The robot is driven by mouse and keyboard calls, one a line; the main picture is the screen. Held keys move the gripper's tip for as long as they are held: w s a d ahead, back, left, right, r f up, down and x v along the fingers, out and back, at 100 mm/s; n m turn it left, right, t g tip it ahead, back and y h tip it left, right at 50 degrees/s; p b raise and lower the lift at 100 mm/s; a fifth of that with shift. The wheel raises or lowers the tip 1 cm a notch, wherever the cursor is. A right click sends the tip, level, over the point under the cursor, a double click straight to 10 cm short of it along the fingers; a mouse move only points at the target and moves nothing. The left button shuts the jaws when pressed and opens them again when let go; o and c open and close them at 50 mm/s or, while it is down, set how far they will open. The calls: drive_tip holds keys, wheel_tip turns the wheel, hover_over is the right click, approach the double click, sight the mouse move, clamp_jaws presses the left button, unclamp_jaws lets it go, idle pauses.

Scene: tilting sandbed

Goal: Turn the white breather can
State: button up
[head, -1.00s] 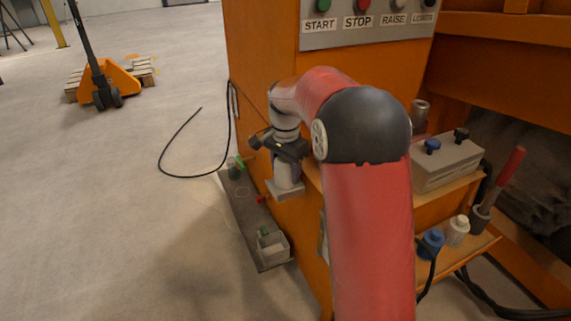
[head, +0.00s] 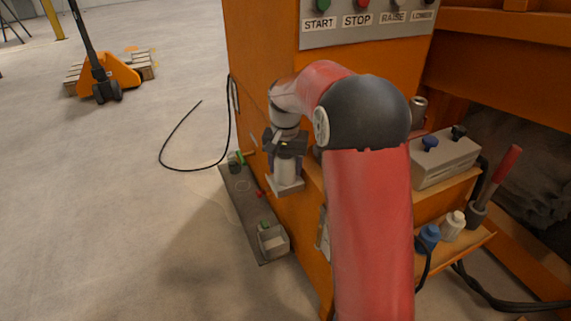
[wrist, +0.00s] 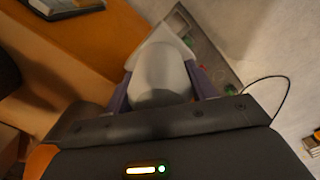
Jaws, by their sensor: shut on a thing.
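The white breather can (wrist: 158,72) is a pale rounded body between the two fingers of my gripper (wrist: 160,88) in the wrist view. My gripper is shut on it. In the head view my gripper (head: 286,168) points down at the side of the orange machine, with the can's pale body mostly hidden between the fingers. A light square block (head: 285,187) shows just below the fingertips.
The orange machine (head: 260,95) stands close behind my gripper. A grey floor plate (head: 245,225) with small fittings lies below. A ledge on the right holds a grey box (head: 445,160) and blue and white caps. The floor at left is mostly open, with a black cable (head: 185,176).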

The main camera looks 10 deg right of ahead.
idle(0.3)
drive_tip(key=o, duration=1)
drive_tip(key=shift+d, duration=0.1)
